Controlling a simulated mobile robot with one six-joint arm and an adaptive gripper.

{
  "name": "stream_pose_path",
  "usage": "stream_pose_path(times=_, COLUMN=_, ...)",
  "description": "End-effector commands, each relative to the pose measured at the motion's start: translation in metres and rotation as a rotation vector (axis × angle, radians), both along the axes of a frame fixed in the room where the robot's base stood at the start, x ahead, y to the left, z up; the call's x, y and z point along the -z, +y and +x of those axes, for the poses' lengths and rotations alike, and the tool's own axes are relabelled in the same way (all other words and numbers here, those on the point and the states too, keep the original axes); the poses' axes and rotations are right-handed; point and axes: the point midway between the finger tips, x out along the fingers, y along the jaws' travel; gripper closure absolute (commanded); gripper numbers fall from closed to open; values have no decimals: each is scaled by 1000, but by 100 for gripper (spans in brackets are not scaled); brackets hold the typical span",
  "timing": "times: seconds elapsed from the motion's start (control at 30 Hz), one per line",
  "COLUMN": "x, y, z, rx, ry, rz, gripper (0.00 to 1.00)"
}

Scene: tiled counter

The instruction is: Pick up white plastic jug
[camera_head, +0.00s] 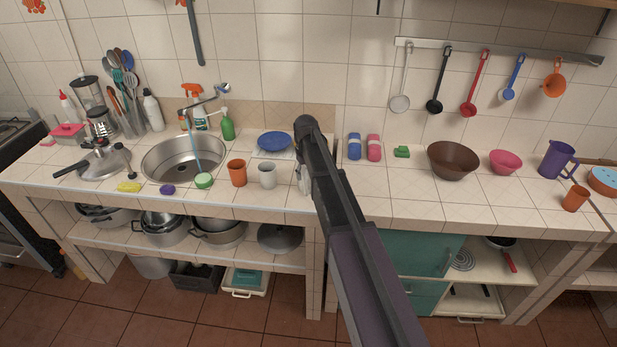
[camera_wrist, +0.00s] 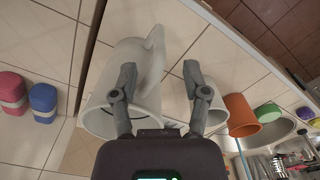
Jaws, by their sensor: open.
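The white plastic jug (camera_head: 303,180) stands near the middle of the counter in the head view, mostly hidden behind my arm. In the wrist view the jug (camera_wrist: 104,88) shows large at left, with its open mouth towards the camera and its handle (camera_wrist: 156,48) on the right side. My gripper (camera_wrist: 159,68) is open. Its left finger overlaps the jug and its right finger overlaps a white mug; the handle shows between the fingertips. I cannot tell whether either finger touches anything.
The white mug (camera_head: 267,175) stands just left of the jug, with an orange cup (camera_head: 237,173) beyond it. A blue bowl (camera_head: 274,141) lies behind. Blue (camera_head: 355,147) and pink (camera_head: 374,148) containers stand to the right. The counter front right of my arm is clear.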

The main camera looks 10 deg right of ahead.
Motion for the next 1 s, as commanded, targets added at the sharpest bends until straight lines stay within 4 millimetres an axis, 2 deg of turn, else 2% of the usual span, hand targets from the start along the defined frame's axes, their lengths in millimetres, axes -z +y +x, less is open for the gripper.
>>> stream_pose_path(times=0.6, x=44, y=0, z=2, rx=0, ry=0, rz=0, gripper=40)
stream_pose_path(times=1.0, x=51, y=0, z=2, rx=0, ry=0, rz=0, gripper=40)
